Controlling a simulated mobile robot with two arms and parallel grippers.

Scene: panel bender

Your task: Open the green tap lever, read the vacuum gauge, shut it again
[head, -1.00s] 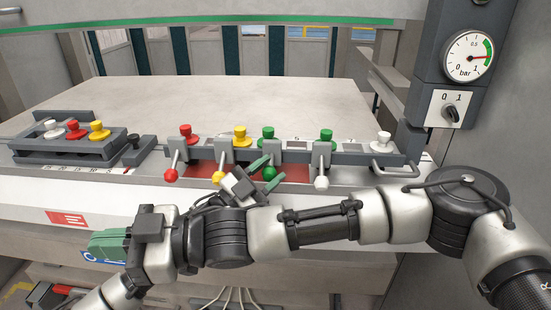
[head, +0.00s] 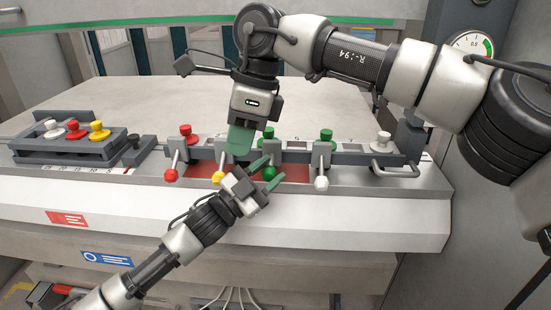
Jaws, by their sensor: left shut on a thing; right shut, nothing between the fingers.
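The green tap lever's ball (head: 269,174) shows low at the front of the valve row, beneath a green knob (head: 268,133). My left gripper (head: 268,180) reaches up from the lower left and is shut on this lever, its green fingers on either side; the lever's stem is partly hidden. My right gripper (head: 239,142) hangs fingers down, shut and empty, just left of the green knob and above the yellow lever. The vacuum gauge (head: 470,45) is at the upper right. My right arm covers its lower part, so the needle cannot be read.
A red-ball lever (head: 170,175), a yellow-ball lever (head: 218,177) and a white-ball lever (head: 321,183) flank the green one closely. A rack of coloured knobs (head: 75,148) stands left. A grey handle (head: 395,172) is right. The pale table (head: 130,95) behind is clear.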

